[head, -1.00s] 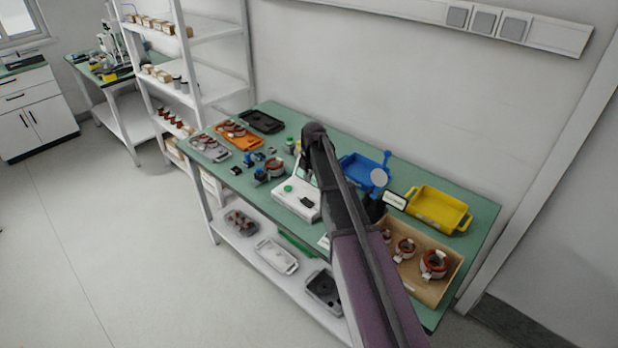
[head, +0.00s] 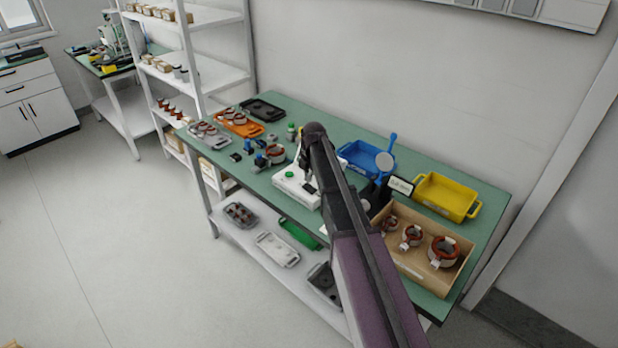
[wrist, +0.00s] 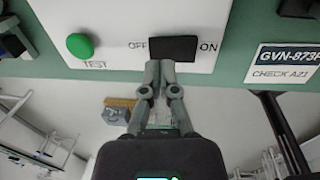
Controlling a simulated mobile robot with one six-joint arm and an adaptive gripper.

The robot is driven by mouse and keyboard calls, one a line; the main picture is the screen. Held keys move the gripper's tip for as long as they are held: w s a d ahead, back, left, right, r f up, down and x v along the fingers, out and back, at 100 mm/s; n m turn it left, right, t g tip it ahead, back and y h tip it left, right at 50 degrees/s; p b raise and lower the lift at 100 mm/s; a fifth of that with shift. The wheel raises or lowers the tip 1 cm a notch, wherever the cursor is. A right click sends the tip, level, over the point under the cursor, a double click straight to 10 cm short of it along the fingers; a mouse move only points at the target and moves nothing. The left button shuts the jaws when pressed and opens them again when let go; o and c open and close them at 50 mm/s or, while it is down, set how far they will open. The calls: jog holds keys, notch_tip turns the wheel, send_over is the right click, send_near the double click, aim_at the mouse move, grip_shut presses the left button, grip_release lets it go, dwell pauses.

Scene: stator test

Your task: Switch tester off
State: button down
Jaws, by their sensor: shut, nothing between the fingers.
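The tester (head: 292,188) is a white box on the green bench, partly hidden behind my arm in the head view. In the wrist view its white panel (wrist: 115,45) shows a round green TEST button (wrist: 80,46) and a black rocker switch (wrist: 173,49) between the words OFF and ON. My gripper (wrist: 160,66) is shut and empty. Its fingertips are at the lower edge of the switch, toward the OFF side. I cannot tell whether they touch it, nor which way the rocker is tipped.
A label plate (wrist: 285,67) sits right of the tester. A lower shelf holds more trays.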

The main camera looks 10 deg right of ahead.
jog(key=shift+w+f+b, duration=0.1)
jog(key=shift+f+b, duration=0.65)
jog(key=shift+f, duration=0.25)
